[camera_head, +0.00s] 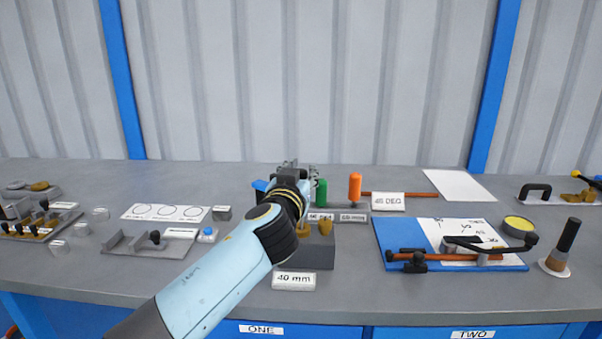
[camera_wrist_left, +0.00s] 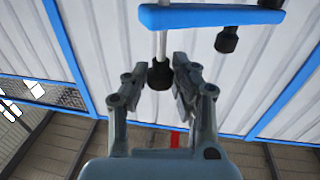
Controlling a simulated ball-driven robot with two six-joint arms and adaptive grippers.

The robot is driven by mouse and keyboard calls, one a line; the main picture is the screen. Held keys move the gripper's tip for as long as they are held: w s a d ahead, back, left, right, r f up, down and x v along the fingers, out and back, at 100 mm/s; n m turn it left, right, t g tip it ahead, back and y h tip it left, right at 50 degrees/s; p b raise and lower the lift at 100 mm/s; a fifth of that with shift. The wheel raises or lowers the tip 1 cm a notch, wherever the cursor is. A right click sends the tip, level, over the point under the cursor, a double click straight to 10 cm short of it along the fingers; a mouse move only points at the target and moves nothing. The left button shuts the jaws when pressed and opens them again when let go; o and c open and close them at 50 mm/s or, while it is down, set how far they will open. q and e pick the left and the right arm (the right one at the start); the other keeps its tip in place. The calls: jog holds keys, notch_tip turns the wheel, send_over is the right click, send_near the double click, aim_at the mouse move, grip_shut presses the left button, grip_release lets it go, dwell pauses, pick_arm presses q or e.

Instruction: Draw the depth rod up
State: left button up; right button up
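The left wrist view shows a pale rod (camera_wrist_left: 162,44) running through a blue bar (camera_wrist_left: 200,17) and ending in a black knob (camera_wrist_left: 160,76). I take this as the depth rod. My left gripper (camera_wrist_left: 159,68) has its two fingers apart, one on each side of the knob; firm contact is not clear. In the head view, my left gripper (camera_head: 292,174) is over the middle of the bench, beside a blue piece (camera_head: 261,185) that my wrist mostly hides. The depth rod is hidden there. My right gripper is in neither view.
A grey block (camera_head: 318,256) with brassy parts stands in front, by a "40 mm" label (camera_head: 294,281). Green (camera_head: 321,192) and orange (camera_head: 355,187) handles stand close right of the gripper. A blue board (camera_head: 392,238) lies right. A second black knob (camera_wrist_left: 227,42) hangs from the bar.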

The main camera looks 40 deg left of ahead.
pick_arm(q)
grip_shut()
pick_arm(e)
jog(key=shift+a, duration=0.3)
pick_arm(q)
notch_tip(320, 180, up, 5)
jog(key=p, duration=0.3)
jog(key=shift+r, duration=0.1)
jog(key=shift+w, duration=0.1)
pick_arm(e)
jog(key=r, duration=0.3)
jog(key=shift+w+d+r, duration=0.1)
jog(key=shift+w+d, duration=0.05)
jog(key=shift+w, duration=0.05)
pick_arm(q)
jog(key=o, duration=0.5)
grip_release()
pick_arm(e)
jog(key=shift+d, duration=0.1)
pick_arm(q)
jog(key=shift+o, duration=0.2)
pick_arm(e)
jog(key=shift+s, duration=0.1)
